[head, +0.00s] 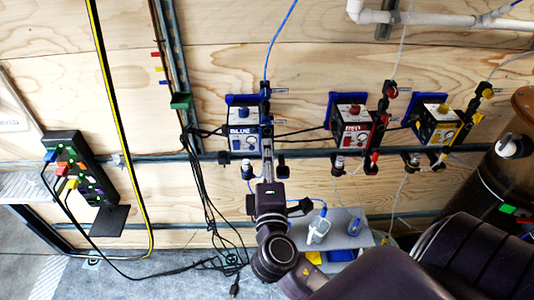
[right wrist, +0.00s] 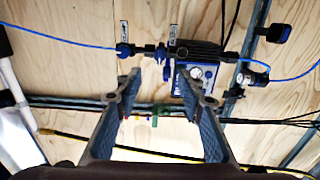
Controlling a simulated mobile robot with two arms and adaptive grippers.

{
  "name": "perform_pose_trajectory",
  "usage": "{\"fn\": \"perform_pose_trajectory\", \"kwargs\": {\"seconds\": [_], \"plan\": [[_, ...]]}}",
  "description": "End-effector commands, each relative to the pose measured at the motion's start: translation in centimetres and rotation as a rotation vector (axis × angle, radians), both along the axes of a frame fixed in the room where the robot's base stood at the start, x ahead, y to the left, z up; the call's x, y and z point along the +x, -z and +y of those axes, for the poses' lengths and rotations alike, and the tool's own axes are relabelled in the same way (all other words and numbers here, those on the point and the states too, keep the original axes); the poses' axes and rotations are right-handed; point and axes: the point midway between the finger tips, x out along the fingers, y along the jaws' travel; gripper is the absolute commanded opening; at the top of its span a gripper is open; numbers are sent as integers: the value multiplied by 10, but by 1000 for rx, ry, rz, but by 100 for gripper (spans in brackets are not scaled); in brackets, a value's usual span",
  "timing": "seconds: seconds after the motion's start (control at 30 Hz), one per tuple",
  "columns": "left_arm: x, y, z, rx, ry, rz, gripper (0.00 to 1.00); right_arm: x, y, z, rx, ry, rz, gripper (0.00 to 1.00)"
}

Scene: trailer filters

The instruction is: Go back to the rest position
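My right gripper (head: 277,203) is in front of the wall, just below the blue-labelled filter unit (head: 243,131). In the right wrist view its two fingers (right wrist: 168,92) are spread wide with nothing between them. The blue unit (right wrist: 196,72) shows beyond the fingertips, partly behind the right finger, with blue tubing on both sides. I cannot tell the exact gap between the fingers and the unit. My left gripper is not in view.
A red unit (head: 352,124) and a yellow unit (head: 434,125) hang to the right. A grey shelf (head: 349,229) with bottles is below right of the gripper. A power strip (head: 78,168), hanging cables (head: 200,200) and a yellow-black cable (head: 110,95) are left.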

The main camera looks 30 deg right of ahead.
Motion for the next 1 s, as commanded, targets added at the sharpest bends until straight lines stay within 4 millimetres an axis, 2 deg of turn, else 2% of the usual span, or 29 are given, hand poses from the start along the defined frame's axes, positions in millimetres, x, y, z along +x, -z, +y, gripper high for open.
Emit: {"fn": "perform_pose_trajectory", "kwargs": {"seconds": [0.33,0.37,0.47,0.57,0.67,0.7,0.77,0.8,0.87,0.9,0.97,1.0], "plan": [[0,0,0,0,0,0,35,1,2,0,2,-2,3,36],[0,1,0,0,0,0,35,1,6,1,4,-4,7,36],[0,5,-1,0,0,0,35,6,34,5,27,-23,45,36],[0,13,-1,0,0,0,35,13,90,13,77,-58,123,36],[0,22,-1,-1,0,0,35,14,166,24,157,-96,226,36],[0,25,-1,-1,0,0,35,12,197,28,193,-108,267,36],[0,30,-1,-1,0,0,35,6,243,34,252,-121,329,36],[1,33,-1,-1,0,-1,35,1,273,38,292,-126,368,36],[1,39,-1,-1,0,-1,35,-11,318,43,357,-130,426,36],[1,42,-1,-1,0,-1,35,-20,347,45,399,-128,465,36],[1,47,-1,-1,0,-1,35,-37,390,50,469,-121,519,36],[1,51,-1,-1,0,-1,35,-49,418,53,516,-113,556,36]]}}
